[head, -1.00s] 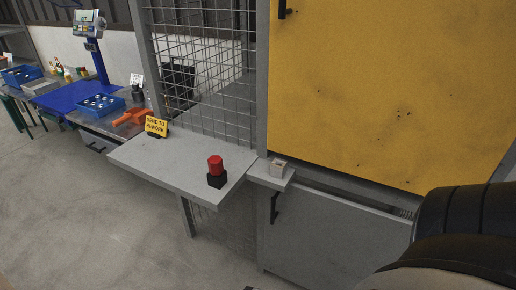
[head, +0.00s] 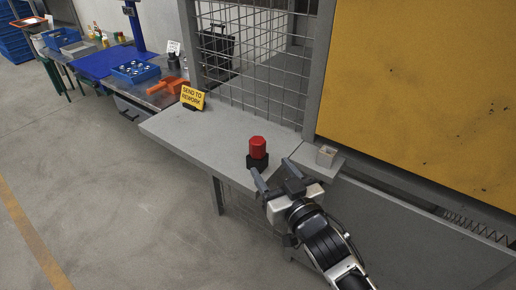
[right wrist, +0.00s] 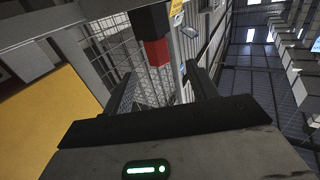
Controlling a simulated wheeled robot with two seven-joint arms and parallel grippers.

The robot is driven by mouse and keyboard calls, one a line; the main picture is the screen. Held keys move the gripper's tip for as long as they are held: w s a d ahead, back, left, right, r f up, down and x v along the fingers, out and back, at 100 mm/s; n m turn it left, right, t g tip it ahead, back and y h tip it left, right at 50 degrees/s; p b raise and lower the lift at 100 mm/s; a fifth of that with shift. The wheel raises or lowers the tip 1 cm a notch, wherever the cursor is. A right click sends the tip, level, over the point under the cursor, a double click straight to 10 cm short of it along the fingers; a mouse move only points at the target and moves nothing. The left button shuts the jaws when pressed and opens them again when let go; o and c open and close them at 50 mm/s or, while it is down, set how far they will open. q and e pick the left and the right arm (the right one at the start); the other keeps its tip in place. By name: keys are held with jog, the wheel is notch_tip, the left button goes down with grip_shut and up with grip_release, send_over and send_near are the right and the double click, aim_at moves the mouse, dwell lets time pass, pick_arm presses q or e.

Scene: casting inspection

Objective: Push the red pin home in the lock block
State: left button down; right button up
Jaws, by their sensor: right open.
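A red, faceted piece (head: 258,147) stands upright on a small black block (head: 257,163) near the front right edge of the grey shelf. I cannot tell whether it is the pin. I see no separate red pin there. My right gripper (head: 273,168) is open and empty, in front of the shelf edge, its fingers toward the red piece. In the right wrist view the red piece (right wrist: 157,52) and black block (right wrist: 150,18) appear inverted, beyond the open fingers. My left gripper is out of view.
A yellow "send to rework" sign (head: 192,98) stands at the shelf's back left. Wire mesh (head: 255,55) rises behind the shelf, and a large yellow panel (head: 420,90) is at right. The grey shelf's (head: 205,138) left part is clear.

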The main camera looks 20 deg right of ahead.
aim_at(261, 152)
jog(key=w, duration=0.8)
jog(key=shift+a, duration=0.4)
jog(key=c, duration=1.1)
